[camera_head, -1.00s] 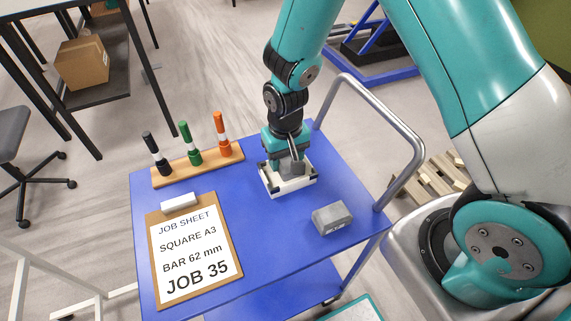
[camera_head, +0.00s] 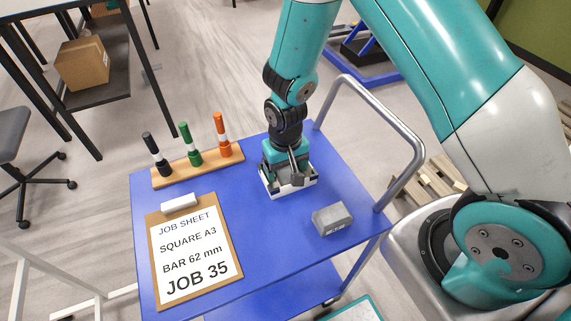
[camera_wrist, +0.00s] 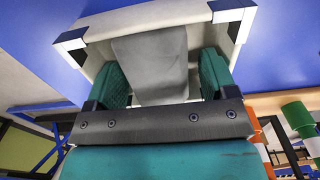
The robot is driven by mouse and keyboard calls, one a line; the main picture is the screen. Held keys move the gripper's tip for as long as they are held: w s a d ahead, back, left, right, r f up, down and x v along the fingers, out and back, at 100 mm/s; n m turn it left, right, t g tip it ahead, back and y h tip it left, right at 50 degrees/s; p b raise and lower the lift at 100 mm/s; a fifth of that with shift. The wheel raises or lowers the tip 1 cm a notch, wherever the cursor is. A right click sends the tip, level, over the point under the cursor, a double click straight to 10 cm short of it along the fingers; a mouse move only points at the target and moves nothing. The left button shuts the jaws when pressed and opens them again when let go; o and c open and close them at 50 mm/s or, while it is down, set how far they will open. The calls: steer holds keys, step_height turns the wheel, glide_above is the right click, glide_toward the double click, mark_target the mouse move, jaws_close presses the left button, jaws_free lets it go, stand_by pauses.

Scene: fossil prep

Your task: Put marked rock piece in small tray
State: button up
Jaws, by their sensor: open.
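A small white tray (camera_head: 308,183) with dark corners sits on the blue cart top, and my gripper (camera_head: 286,178) is down over it. The tray also shows in the wrist view (camera_wrist: 98,25). There my gripper (camera_wrist: 160,80) is open, with a teal finger on each side of a flat grey rock piece (camera_wrist: 150,50). This piece lies within the tray, and I see no mark on it. A grey rock block (camera_head: 332,219) with faint marks on its front face lies on the cart, right of and nearer than the tray, apart from my gripper.
A clipboard job sheet (camera_head: 190,255) reading "SQUARE A3, BAR 62 mm, JOB 35" lies at the front left. A wooden rack (camera_head: 197,166) with black, green and orange markers stands behind it. A grey rail (camera_head: 405,140) runs along the right edge. The cart's front middle is clear.

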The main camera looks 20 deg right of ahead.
step_height(320, 180, up, 12)
steer(key=b, duration=0.1)
steer(key=s+a+r+n+y, duration=0.2)
steer(key=s+r+n, duration=0.1)
steer(key=s+r, duration=0.5)
steer(key=s+a+r+n+y, duration=0.2)
steer(key=s+r+n, duration=0.2)
steer(key=s+r, duration=0.4)
steer(key=s, duration=0.3)
steer(key=shift+a+r, duration=0.25)
steer(key=shift+a, duration=0.05)
